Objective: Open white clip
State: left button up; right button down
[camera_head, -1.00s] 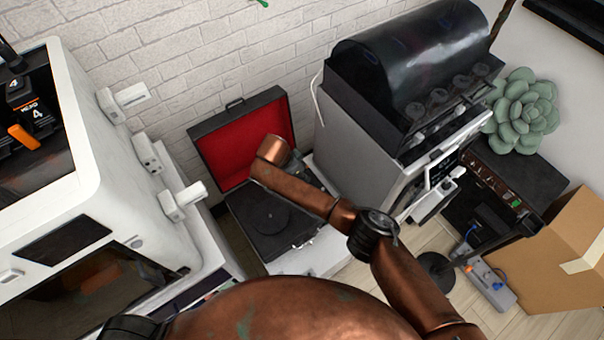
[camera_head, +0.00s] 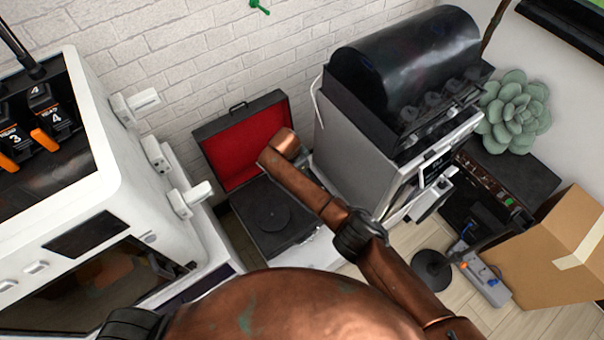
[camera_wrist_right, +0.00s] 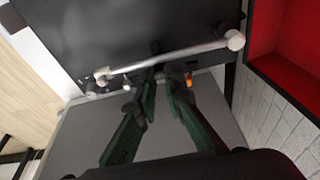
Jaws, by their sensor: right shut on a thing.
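My right gripper (camera_wrist_right: 160,82) shows in the right wrist view, with its dark green fingers closed around a pale bar (camera_wrist_right: 195,51) with rounded ends. The bar lies along the edge of a black panel (camera_wrist_right: 110,35), above a grey surface. I cannot tell whether this bar is the white clip. In the head view, white clip-like fittings (camera_head: 190,199) stick out from the side of the white printer. My right gripper is hidden in the head view. My left gripper is not in view.
An open turntable case (camera_head: 268,215) with a red-lined lid stands by the brick wall. Right of it is a grey machine (camera_head: 345,150) with a black hood. A succulent (camera_head: 514,112), a cardboard box (camera_head: 560,250) and a power strip (camera_head: 487,280) are at the right.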

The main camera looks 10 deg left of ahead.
jog(key=shift+w+r, duration=0.25)
jog(key=shift+r, duration=0.2)
jog(key=shift+w+d+f+g+y, duration=0.25)
jog(key=shift+g+y, duration=0.25)
jog(key=shift+y, duration=0.2)
jog(key=shift+w+d+f+g+y+b, duration=0.15)
jog(key=shift+d+g+y+b, duration=0.1)
jog(key=shift+g+y+b, duration=0.5)
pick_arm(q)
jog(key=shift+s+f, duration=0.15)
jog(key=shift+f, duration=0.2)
pick_arm(e)
jog(key=shift+r, duration=0.2)
jog(key=c, duration=2.3)
grip_release()
jog(key=shift+c, duration=0.2)
jog(key=o, duration=0.4)
jog(key=shift+f, duration=0.1)
jog(key=shift+c, duration=0.2)
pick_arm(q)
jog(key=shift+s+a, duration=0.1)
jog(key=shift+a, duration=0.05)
